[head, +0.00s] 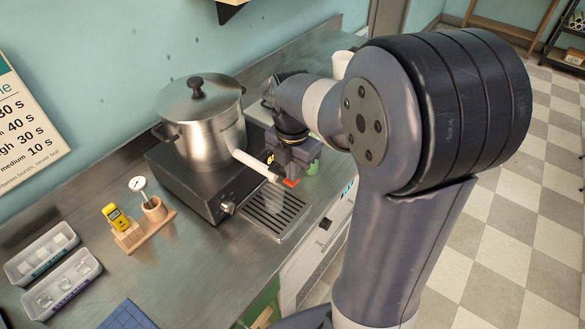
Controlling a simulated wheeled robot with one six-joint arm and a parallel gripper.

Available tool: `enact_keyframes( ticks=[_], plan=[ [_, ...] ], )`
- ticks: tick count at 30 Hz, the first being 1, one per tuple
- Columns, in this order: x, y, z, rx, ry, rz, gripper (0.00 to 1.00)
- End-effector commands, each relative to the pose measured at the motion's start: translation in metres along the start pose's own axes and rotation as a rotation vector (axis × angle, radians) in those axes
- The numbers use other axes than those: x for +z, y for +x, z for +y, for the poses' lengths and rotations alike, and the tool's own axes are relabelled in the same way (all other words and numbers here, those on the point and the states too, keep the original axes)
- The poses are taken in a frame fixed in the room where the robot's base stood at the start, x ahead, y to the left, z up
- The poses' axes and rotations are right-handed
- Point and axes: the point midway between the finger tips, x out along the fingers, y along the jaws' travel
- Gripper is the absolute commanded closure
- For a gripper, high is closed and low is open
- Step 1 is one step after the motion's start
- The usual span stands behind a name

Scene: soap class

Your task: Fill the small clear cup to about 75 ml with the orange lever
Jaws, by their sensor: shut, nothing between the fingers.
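The orange lever (291,183) shows as a small orange-red piece at the end of the white spout (256,165). A faint, see-through shape that looks like the small clear cup (272,202) stands on the drip grate (266,222) below the spout's end. Its fill level is too small to tell. My gripper (288,176) is shut and empty, right above or against the lever; I cannot tell whether it touches. My arm hides part of the area behind the gripper.
A lidded steel pot (203,125) sits on a black heater (190,185) with a front knob. A wooden stand (146,226) holds a yellow device and a dial thermometer. Two white trays (62,284) lie at left.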

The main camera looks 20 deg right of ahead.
Motion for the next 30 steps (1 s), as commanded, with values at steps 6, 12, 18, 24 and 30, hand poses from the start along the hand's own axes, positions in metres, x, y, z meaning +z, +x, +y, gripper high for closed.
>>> enact_keyframes(
  ticks=[6,12,18,24,30],
  plan=[
    [0.000,0.004,0.000,0.002,0.000,-0.001,1.00],
    [0.000,0.004,0.000,0.002,0.000,-0.001,1.00],
    [0.000,0.009,-0.002,0.041,0.002,0.000,1.00],
    [0.000,0.023,-0.006,0.114,0.002,-0.001,1.00],
    [0.000,0.025,-0.008,0.110,0.000,0.000,1.00]
  ],
)
